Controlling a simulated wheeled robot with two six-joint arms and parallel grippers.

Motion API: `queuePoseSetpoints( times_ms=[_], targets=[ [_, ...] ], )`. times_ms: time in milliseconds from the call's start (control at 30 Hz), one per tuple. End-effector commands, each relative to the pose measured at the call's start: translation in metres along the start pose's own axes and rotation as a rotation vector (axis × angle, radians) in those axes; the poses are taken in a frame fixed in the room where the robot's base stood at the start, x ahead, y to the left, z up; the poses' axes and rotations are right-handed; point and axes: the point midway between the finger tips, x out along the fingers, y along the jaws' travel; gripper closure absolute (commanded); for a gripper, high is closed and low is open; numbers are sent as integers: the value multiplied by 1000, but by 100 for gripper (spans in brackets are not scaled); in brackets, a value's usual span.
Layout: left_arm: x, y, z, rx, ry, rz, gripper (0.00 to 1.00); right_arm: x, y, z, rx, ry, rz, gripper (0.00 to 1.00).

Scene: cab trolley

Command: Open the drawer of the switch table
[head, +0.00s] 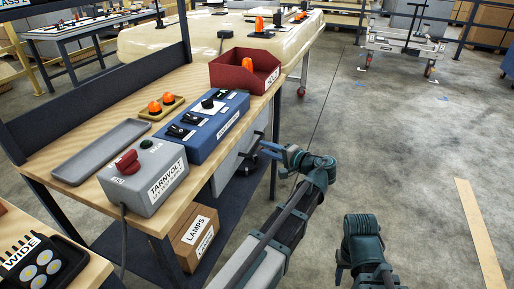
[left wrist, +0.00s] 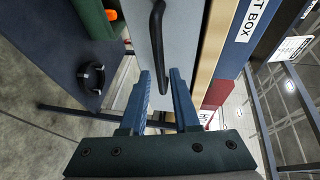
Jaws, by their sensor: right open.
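The switch table (head: 97,187) has a wooden top, and a light grey drawer unit (head: 229,172) hangs beneath it. In the left wrist view the drawer front (left wrist: 188,50) is a plain grey panel with a black bar handle (left wrist: 157,30). My left gripper (head: 264,148) is beside the drawer front. In the left wrist view its blue fingers (left wrist: 158,82) stand apart on either side of the handle's lower part, with gaps visible. The drawer looks shut. My right arm is at lower right in the head view; its fingers are not visible.
The tabletop holds a grey switch box (head: 146,181), a blue box (head: 203,127), a red bin (head: 242,70) and a grey tray (head: 100,152). A LAMPS carton (head: 193,235) sits below on the dark lower shelf (head: 232,207).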

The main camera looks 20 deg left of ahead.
Motion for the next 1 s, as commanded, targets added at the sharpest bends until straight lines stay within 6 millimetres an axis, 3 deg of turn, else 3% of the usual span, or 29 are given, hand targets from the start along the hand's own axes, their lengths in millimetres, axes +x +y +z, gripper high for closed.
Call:
queuePoseSetpoints(
  times_ms=[100,300,733,900,1000],
  targets=[
    [22,1,0,-1,-2,0,70,5,0,0,0,0,1,50],
    [43,1,0,0,-2,0,70,8,0,0,0,0,2,50],
    [50,0,0,1,0,1,70,9,0,0,0,0,2,50],
    [50,0,0,0,0,1,99,9,0,0,0,0,2,50],
    [50,0,0,0,0,1,100,9,0,0,0,0,2,50]
  ],
)
